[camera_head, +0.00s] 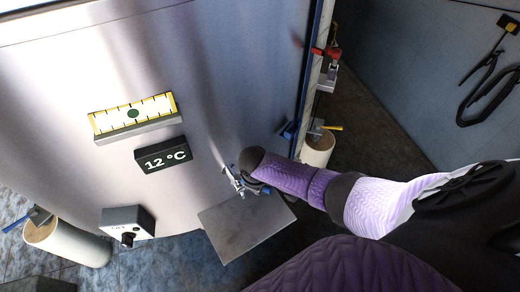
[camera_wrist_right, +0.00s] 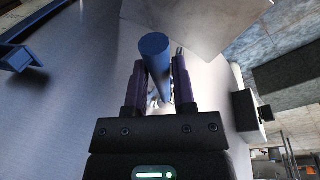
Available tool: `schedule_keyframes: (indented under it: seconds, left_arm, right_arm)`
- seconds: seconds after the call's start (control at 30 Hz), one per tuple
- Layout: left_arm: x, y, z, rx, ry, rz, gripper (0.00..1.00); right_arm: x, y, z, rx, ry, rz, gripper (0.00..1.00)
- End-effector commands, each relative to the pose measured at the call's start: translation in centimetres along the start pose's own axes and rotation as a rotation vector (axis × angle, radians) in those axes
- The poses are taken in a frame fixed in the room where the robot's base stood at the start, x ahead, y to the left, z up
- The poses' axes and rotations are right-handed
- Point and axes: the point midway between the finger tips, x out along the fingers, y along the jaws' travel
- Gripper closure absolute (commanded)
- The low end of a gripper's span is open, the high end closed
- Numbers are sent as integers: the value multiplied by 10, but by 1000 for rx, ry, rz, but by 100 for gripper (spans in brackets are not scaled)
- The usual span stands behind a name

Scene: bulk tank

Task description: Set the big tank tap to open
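The big tank (camera_head: 215,70) is a curved metal wall filling the left and middle of the head view. My right gripper (camera_head: 236,180) is at its lower front, over small silver and blue parts that look like the tap, mostly hidden by the gripper. In the right wrist view a blue round bar (camera_wrist_right: 155,55), apparently the tap's handle, lies between the two fingers of my right gripper (camera_wrist_right: 160,75). The fingers flank the bar closely. I cannot tell whether both touch it. My left gripper is not in view.
A grey plate (camera_head: 245,225) juts out below my right gripper. A level gauge (camera_head: 133,115), a 12 °C display (camera_head: 163,155) and a knob box (camera_head: 128,224) are on or by the tank. A red-handled fitting (camera_head: 325,52) is at the right edge. Pale cylinders stand left (camera_head: 70,243) and right (camera_head: 318,150).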

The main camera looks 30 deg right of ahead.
Motion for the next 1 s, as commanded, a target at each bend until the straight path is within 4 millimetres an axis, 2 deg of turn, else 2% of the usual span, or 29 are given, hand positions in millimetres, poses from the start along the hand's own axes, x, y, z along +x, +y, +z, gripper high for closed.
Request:
schedule_keyframes:
  seconds: [0.03,0.13,0.17,0.47,0.8,0.9,1.0]
  left_arm:
    - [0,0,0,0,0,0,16]
    - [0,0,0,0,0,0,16]
    - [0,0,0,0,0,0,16]
    - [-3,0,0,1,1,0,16]
    - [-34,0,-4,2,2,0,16]
    - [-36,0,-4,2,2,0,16]
    - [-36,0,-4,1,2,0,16]
  right_arm:
    - [0,0,0,0,1,0,56]
    - [0,0,0,-1,0,0,35]
    - [0,0,0,-1,0,0,33]
    - [-5,0,0,-1,0,0,33]
    - [-81,1,0,-2,2,1,33]
    - [-94,0,0,-1,2,0,33]
    - [-100,0,0,-1,1,0,33]
